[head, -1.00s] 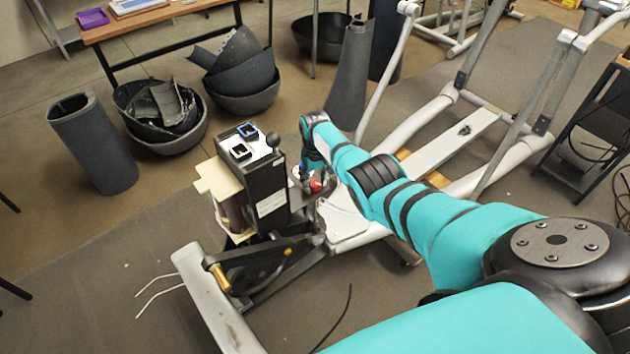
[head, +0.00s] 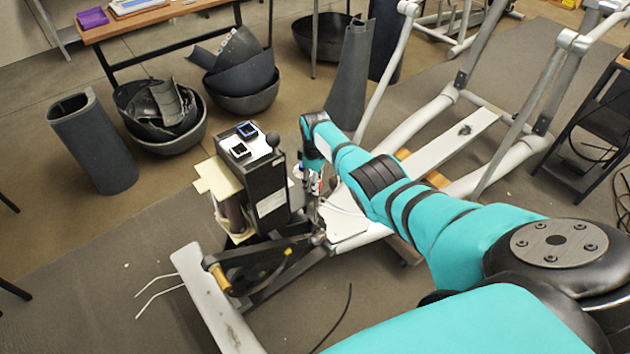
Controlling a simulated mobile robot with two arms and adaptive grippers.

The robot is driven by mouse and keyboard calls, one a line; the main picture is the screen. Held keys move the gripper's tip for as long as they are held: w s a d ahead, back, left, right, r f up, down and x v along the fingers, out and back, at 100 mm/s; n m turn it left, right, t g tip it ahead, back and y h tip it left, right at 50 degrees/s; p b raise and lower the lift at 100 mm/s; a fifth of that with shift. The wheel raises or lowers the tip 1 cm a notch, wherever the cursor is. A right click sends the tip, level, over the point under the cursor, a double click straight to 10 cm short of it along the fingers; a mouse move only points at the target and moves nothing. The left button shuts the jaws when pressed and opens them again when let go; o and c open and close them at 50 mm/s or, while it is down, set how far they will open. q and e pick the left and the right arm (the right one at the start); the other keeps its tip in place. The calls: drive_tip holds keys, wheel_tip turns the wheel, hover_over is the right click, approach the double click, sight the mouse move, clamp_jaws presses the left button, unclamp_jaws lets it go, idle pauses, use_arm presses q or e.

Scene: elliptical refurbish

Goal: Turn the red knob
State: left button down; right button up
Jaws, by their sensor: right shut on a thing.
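The red knob (head: 317,187) sits on the elliptical machine, just right of its upright black box (head: 265,188). Only a small patch of red shows, since my gripper covers most of it. My right arm reaches in from the lower right, and its gripper (head: 311,184) points down at the knob and is shut on it. The fingers are small and partly hidden by the wrist, so the exact grip and the knob's angle are hard to see. My left gripper is out of view.
The elliptical's pale frame (head: 212,298) and rails surround the knob. A black ball-topped lever (head: 272,139) stands on the box close to my wrist. Dark bowls (head: 168,143) and a dark tube (head: 92,142) stand at the left. A black cable lies on the mat.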

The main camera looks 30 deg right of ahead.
drive_tip(key=shift+n, duration=0.3)
drive_tip(key=o, duration=1.2)
wheel_tip(320, 180, up, 12)
idle(0.6)
